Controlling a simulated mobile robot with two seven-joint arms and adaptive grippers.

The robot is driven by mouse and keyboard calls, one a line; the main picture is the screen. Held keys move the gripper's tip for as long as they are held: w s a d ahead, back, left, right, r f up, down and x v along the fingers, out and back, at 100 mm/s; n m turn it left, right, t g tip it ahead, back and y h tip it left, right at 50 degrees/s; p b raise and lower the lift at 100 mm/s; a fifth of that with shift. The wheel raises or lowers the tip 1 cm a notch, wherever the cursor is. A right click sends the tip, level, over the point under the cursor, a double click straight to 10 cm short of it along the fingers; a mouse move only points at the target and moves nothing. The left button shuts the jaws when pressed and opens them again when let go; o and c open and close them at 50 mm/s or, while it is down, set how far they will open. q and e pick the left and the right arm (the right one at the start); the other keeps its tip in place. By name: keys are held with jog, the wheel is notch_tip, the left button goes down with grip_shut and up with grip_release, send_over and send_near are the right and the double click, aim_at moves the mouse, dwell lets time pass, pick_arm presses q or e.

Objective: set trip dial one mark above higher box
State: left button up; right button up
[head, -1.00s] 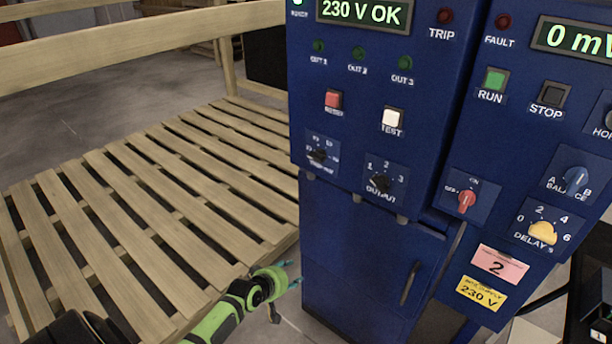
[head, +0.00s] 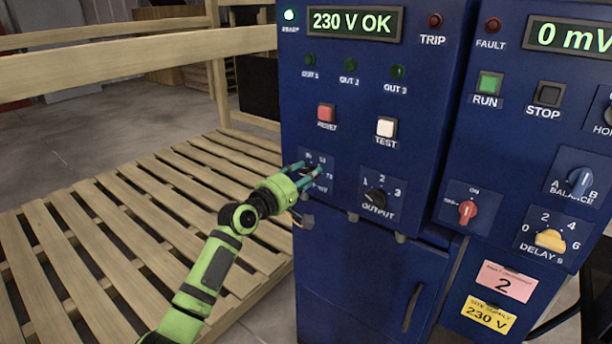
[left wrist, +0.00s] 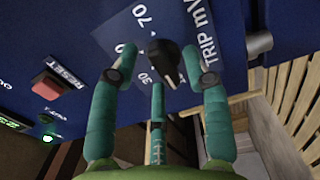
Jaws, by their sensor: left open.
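The trip dial is a black knob (left wrist: 163,58) on a plate lettered TRIP mV, with the marks 30 and 70 readable in the left wrist view. Other marks are partly hidden and I cannot tell the exact setting. My left gripper (head: 304,176) is open at the dial in the head view and covers most of it. In the left wrist view its teal fingers stand on both sides of the knob, with a third below; I cannot tell whether any touch it. My right gripper is not in view.
The blue panel (head: 335,105) also carries a red RESET button (head: 327,113), a white TEST button (head: 386,128) and an OUTPUT knob (head: 376,197) near the dial. The display (head: 354,22) reads 230 V OK. A slatted wooden platform (head: 120,225) lies to the left.

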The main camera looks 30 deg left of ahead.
pick_arm(q)
jog(key=shift+w, duration=0.2)
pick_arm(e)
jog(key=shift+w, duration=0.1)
pick_arm(q)
jog(key=c, duration=0.8)
jog(key=shift+c, duration=0.6)
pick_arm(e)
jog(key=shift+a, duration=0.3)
